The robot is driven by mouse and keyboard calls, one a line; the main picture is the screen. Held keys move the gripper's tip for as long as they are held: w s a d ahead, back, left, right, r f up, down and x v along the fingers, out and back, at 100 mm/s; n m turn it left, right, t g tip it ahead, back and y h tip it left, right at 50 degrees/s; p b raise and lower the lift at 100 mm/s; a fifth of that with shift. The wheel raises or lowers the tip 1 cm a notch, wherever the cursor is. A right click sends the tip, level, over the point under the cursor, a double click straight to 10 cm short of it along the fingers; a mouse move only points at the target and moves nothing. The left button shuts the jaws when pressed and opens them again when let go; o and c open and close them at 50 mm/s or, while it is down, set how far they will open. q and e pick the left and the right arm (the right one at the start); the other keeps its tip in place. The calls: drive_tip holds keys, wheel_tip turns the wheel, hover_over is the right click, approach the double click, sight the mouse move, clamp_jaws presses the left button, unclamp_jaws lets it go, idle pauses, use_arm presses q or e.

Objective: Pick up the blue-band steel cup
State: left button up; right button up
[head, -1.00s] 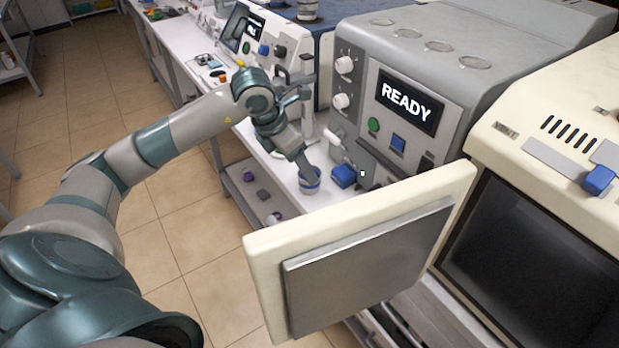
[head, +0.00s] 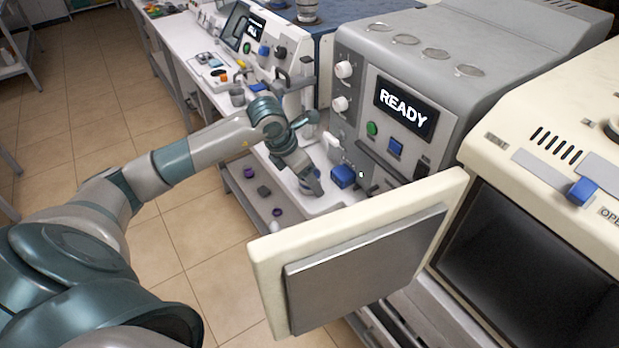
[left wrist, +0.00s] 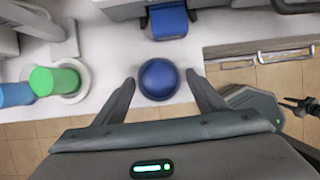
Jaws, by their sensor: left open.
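The blue-band steel cup (head: 307,187) stands on the white bench, mostly hidden behind my left gripper (head: 317,188) in the head view. In the left wrist view a round blue top (left wrist: 158,79), which seems to be this cup seen from above, lies between the two fingers of my left gripper (left wrist: 160,82). The fingers are open, one on each side of it, with small gaps showing.
A blue block-like part (head: 343,176) sits close to the right of the cup, before the grey READY machine (head: 405,65). An open cream door (head: 262,270) stands in front. The wrist view shows green (left wrist: 55,82) and blue (left wrist: 14,95) cylinders at left.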

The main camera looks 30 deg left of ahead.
use_arm(q)
drive_tip(key=shift+w+f, duration=0.1)
drive_tip(key=shift+f, duration=0.2)
use_arm(e)
drive_tip(key=shift+r, duration=0.1)
use_arm(q)
drive_tip(key=shift+c, duration=0.5)
drive_tip(key=c, duration=1.1)
drive_tip(key=shift+r, duration=0.2)
use_arm(e)
drive_tip(key=shift+d, duration=0.1)
